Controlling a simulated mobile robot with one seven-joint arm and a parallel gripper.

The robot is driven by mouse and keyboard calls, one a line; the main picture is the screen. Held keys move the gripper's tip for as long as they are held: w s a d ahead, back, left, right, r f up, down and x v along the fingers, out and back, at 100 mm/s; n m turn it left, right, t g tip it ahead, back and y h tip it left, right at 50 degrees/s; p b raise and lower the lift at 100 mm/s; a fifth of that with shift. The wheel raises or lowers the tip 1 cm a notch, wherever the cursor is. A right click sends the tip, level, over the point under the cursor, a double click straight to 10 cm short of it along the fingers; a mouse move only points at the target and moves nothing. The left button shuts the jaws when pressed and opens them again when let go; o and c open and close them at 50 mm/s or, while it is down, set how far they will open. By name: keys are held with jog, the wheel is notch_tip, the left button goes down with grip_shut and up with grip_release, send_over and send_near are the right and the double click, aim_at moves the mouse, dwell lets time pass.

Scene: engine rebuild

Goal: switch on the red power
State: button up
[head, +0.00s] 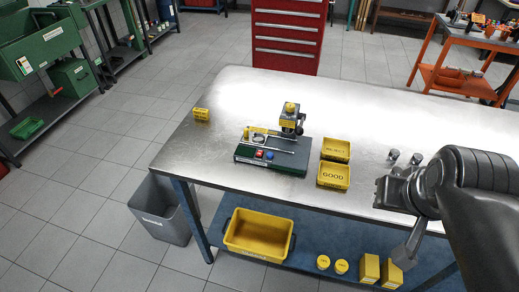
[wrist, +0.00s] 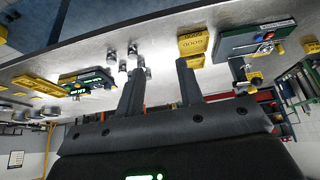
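The red switch (head: 259,153) sits on the front left part of a dark green test unit (head: 304,163) on the metal table. A blue button (head: 269,155) is just to its right. In the upside-down wrist view, the unit (wrist: 232,43) shows at the upper right, with small red and blue parts on it that are hard to tell apart in detail. My gripper (head: 383,190) is over the right side of the table, well right of the unit. In the wrist view, my gripper (wrist: 159,74) has its two fingers apart with nothing held between them.
Yellow bins marked REJECT (head: 336,149) and GOOD (head: 333,175) stand between the unit and my gripper. Small metal cylinders (head: 393,154) stand near my gripper. A yellow-topped stand (head: 291,117) rises at the unit's back. The table's front left is bare.

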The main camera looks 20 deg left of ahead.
jog(key=w+a+r+n, duration=0.1)
jog(key=w+a, duration=0.1)
jog(key=w+a+r+n+g, duration=0.1)
jog(key=w+a+n, duration=0.1)
jog(key=w, duration=0.1)
jog(key=w+a+r+n+g, duration=0.1)
jog(key=w+r+n, duration=0.1)
jog(key=w, duration=0.1)
jog(key=shift+w+a, duration=0.25)
jog(key=shift+a, duration=0.15)
grip_shut()
jog(key=w+a+n+g, duration=0.1)
jog(key=w+a+n, duration=0.1)
jog(key=w+a, duration=0.2)
jog(key=w+a+n+g, duration=0.1)
jog(key=w+a+n, duration=0.2)
jog(key=a, duration=0.3)
jog(key=w+a+f+n+g, duration=0.1)
jog(key=w+a+n, duration=0.2)
jog(key=w+a, duration=0.2)
jog(key=shift+w+a+g, duration=0.1)
jog(key=shift+w+g, duration=0.1)
jog(key=shift+g, duration=0.1)
jog(key=w+a+f+n+g, duration=0.2)
jog(key=w+a+f+n, duration=0.2)
jog(key=a, duration=0.6)
jog(key=shift+w+a+f+n, duration=0.15)
jog(key=shift+w+f+n, duration=0.05)
jog(key=shift+f+n, duration=0.25)
